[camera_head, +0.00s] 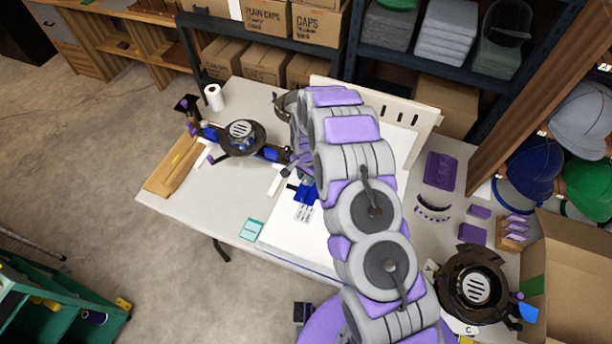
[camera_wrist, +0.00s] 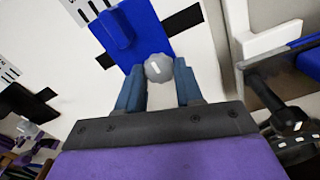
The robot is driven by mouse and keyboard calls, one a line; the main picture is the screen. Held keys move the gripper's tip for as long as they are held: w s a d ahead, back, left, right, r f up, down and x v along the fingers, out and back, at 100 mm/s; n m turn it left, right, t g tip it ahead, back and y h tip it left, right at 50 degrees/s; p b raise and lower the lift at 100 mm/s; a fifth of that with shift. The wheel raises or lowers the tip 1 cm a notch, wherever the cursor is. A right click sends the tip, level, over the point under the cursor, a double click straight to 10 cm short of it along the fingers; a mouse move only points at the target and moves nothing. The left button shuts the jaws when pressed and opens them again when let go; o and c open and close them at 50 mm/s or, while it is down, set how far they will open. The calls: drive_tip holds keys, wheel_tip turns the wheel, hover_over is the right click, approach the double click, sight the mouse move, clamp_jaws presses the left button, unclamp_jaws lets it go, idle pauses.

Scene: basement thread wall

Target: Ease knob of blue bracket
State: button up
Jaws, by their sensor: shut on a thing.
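The blue bracket (camera_wrist: 138,38) lies flat on a white panel in the wrist view, with a raised blue rib and black strips at its sides. Its round grey knob (camera_wrist: 158,68) has a white mark on top and sits at the bracket's near end. My gripper (camera_wrist: 160,72) has its two blue fingers on either side of the knob, shut on it. In the head view the blue bracket (camera_head: 305,194) shows small on the white board (camera_head: 330,225); my arm hides the gripper's fingertips and the knob there.
A dark round device with blue parts (camera_head: 242,138) stands on the table left of my arm. A slotted cream panel (camera_head: 390,105) rises behind. Purple pieces (camera_head: 440,170) and another dark round device (camera_head: 472,288) are at right. A teal pad (camera_head: 252,230) lies near the front edge.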

drive_tip(key=n, duration=0.1)
drive_tip(key=n+p, duration=0.1)
drive_tip(key=n, duration=0.1)
drive_tip(key=shift+w+r, duration=0.15)
drive_tip(key=shift+w, duration=0.05)
drive_tip(key=n, duration=0.5)
drive_tip(key=shift+a+p, duration=0.15)
drive_tip(key=shift+p, duration=0.25)
drive_tip(key=n, duration=0.4)
drive_tip(key=shift+a+n+p, duration=0.1)
drive_tip(key=shift+n+p, duration=0.2)
drive_tip(key=shift+p, duration=0.05)
drive_tip(key=shift+w+n+p, duration=0.1)
drive_tip(key=shift+n+p, duration=0.2)
drive_tip(key=shift+n, duration=1.7)
drive_tip(key=o, duration=1.1)
drive_tip(key=shift+c, duration=0.2)
drive_tip(key=shift+s, duration=0.2)
